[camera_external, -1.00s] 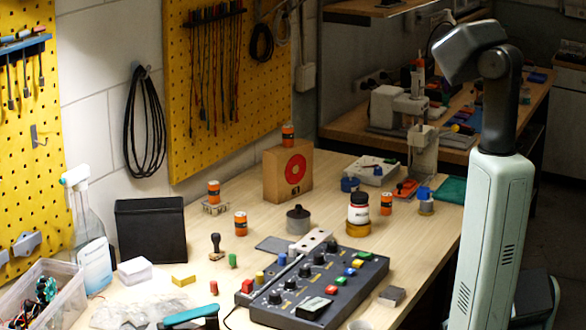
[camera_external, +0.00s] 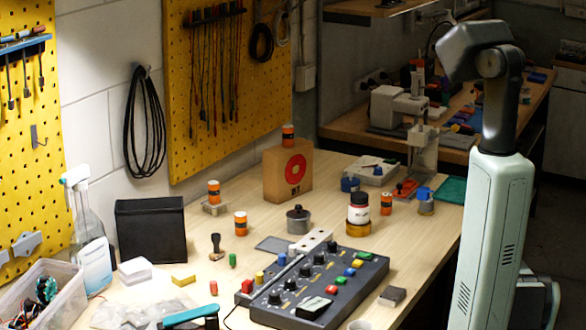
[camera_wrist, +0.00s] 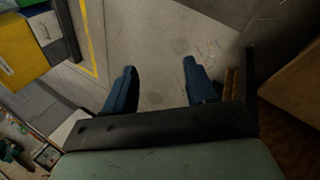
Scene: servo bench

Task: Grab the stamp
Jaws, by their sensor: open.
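The stamp (camera_external: 216,246) has a dark knob handle and a light brown base. It stands upright on the wooden bench, left of the grey control box, in the external view. My gripper (camera_wrist: 158,80) shows in the wrist view with its two blue fingers apart and nothing between them. It points at the grey floor, away from the bench top. The stamp is not in the wrist view, and my gripper's fingers are not visible in the external view.
The control box (camera_external: 318,285) with coloured buttons lies right of the stamp. A small green cylinder (camera_external: 232,260) and an orange-black battery (camera_external: 240,224) stand near the stamp. A black box (camera_external: 150,230) is behind left. A yellow block (camera_external: 183,281) lies in front.

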